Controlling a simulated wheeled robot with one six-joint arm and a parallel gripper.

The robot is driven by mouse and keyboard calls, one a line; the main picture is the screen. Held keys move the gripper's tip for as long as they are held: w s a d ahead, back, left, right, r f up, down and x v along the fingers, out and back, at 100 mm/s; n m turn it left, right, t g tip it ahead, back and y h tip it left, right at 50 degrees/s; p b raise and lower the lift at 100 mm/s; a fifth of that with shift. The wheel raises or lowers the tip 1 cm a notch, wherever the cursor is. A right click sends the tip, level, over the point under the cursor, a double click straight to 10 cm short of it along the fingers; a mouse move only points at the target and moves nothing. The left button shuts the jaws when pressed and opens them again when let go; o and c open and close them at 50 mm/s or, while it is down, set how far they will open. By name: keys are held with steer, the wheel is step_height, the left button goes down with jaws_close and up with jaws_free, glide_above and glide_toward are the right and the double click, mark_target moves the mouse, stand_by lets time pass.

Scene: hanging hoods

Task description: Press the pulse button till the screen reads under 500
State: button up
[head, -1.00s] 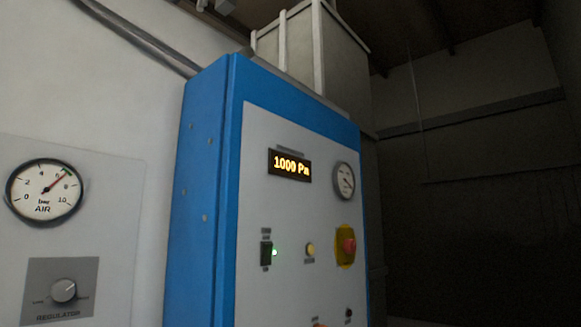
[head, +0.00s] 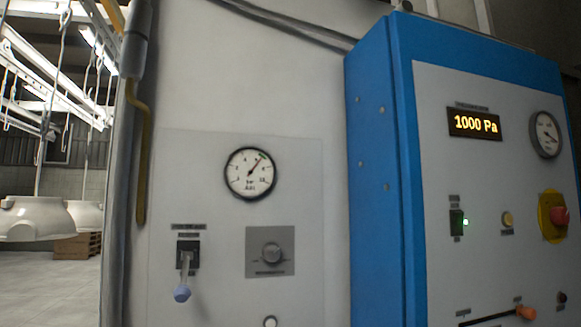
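The screen (head: 474,123) on the blue cabinet reads 1000 Pa in orange digits. A yellow round button (head: 507,218) sits on the cabinet's grey front, below the screen. A pale round button (head: 270,321) shows at the bottom edge of the wall panel on the left, partly cut off. The labels are too small to read, so I cannot tell which one is the pulse button. My gripper is not in view.
The blue cabinet (head: 385,190) also carries a red knob on yellow (head: 558,216), a green-lit switch (head: 456,222), a dial (head: 545,134) and an orange-ended lever (head: 525,312). The wall panel holds an air gauge (head: 250,174), regulator knob (head: 271,252) and blue-tipped lever (head: 182,293). White hoods (head: 36,218) hang left.

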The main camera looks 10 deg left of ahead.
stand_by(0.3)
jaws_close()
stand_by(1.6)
